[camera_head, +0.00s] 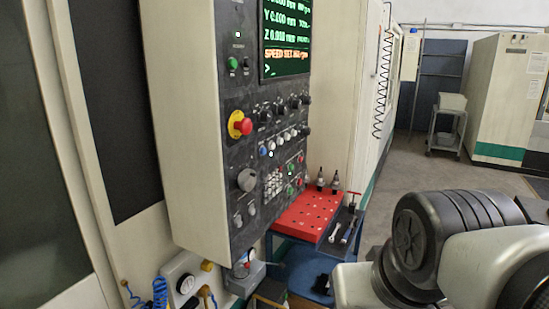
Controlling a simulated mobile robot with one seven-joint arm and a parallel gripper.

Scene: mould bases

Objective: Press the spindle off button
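The machine's control panel (265,130) stands upright left of the picture's middle, facing right. Its lower right part carries small green and red buttons, among them a red button (300,159) and a lower red button (299,182). Their labels are too small to read, so I cannot tell which is the spindle off button. A green button (232,63) sits higher up on the left. My arm's dark and pale links fill the lower right, apart from the panel in the picture. My gripper is not in view.
A big red emergency knob on a yellow ring (240,124) and a grey dial (246,179) sit on the panel. A lit screen (286,38) is above. A red tool tray (307,214) stands beside the panel's lower edge. A grey cart (448,125) is far back; floor between is clear.

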